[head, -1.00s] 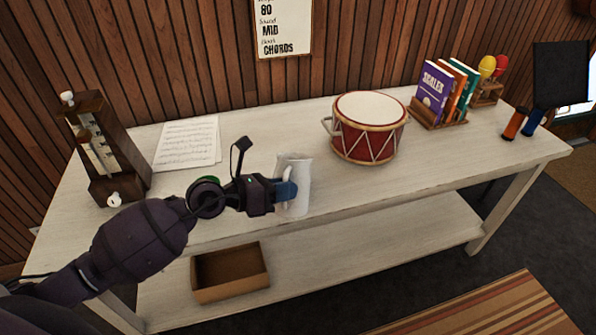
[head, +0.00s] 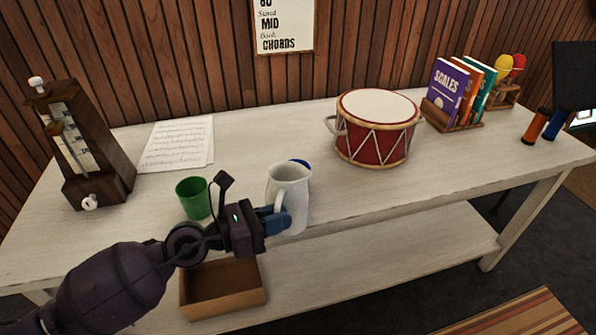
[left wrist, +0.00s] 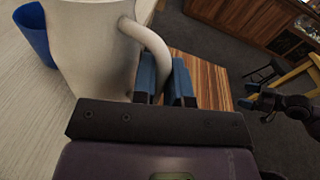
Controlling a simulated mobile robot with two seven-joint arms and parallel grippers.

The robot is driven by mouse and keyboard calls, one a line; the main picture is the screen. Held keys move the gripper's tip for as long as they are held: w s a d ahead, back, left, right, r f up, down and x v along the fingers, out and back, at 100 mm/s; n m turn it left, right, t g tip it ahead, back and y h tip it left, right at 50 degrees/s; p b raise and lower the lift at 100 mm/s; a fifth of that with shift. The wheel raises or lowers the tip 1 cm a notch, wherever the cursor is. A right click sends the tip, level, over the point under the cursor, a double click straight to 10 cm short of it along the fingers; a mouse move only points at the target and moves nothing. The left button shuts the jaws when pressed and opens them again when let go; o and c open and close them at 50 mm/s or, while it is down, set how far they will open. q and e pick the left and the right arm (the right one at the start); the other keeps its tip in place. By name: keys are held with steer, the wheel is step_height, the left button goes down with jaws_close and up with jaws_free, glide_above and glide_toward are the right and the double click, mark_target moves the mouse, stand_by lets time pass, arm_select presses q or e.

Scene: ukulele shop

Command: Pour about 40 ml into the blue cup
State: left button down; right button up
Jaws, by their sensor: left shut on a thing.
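A white jug (head: 289,200) stands about upright at the table's front edge in the head view. My left gripper (head: 279,219) is shut on its handle. The jug and its handle also show close up in the left wrist view (left wrist: 95,45), between the blue fingers of my left gripper (left wrist: 163,82). The blue cup (head: 306,163) is mostly hidden behind the jug in the head view. Part of it shows beside the jug in the left wrist view (left wrist: 34,32). My right gripper (left wrist: 253,102) shows small and dark at the right of that view; its jaws are unclear.
A green cup (head: 194,198) stands left of the jug, close to my left arm. A red drum (head: 376,130) stands to the right. An open box (head: 222,287) sits on the lower shelf.

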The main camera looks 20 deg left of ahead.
arm_select(q)
steer(key=shift+f+b, duration=0.6)
steer(key=shift+f, duration=0.05)
steer(key=shift+s+f+m+t+b, duration=0.1)
steer(key=shift+f+m+t+b, duration=0.2)
steer(key=shift+b, duration=0.4)
steer(key=shift+r, duration=0.1)
steer(key=shift+r, duration=0.1)
steer(key=shift+s, duration=0.1)
